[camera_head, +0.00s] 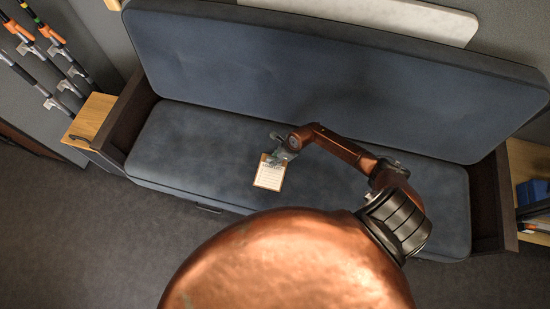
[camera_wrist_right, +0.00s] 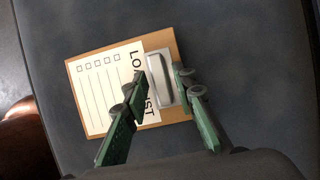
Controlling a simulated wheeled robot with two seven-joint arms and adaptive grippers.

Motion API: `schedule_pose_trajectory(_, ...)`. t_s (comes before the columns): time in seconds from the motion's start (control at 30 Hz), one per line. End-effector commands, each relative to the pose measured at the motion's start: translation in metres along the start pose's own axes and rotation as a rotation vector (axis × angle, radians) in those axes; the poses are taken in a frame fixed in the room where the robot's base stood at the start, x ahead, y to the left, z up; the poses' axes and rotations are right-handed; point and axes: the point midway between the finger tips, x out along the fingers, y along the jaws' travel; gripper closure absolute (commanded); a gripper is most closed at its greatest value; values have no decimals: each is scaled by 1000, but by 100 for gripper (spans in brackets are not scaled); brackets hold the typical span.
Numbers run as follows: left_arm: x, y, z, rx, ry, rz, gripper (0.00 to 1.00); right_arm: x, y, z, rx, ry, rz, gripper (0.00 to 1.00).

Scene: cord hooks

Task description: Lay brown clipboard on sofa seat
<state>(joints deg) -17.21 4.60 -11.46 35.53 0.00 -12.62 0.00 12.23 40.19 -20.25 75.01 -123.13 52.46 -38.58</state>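The brown clipboard (camera_head: 269,177) lies on or just above the blue sofa seat (camera_head: 200,140), near its middle; whether it touches is hard to tell. It carries a white list sheet and a metal clip, as the right wrist view shows (camera_wrist_right: 98,96). My right gripper (camera_head: 280,155) is over the clip end of the clipboard. In the right wrist view its green fingers (camera_wrist_right: 160,80) are spread, one on each side of the clip, with a small gap seeming to show at the left finger. My left gripper is not in view.
The sofa backrest (camera_head: 330,75) rises behind the seat. A wooden side ledge (camera_head: 92,117) and tools on the wall stand at left, a shelf with a blue item (camera_head: 532,192) at right. The seat left of the clipboard is clear.

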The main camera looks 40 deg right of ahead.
Motion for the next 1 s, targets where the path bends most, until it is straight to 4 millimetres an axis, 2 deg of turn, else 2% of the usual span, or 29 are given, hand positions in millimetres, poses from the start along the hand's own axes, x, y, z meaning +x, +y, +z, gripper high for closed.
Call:
schedule_pose_trajectory(0.3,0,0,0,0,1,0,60,-1,0,0,0,0,0,70)
schedule_pose_trajectory(0.43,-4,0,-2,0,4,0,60,-10,-1,1,-1,0,-2,70)
schedule_pose_trajectory(0.57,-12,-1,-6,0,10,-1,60,-32,-1,1,-3,1,-4,70)
schedule_pose_trajectory(0.8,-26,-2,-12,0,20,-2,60,-84,-1,2,-4,0,-3,70)
schedule_pose_trajectory(1.0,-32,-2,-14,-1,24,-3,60,-112,0,1,-2,1,-1,70)
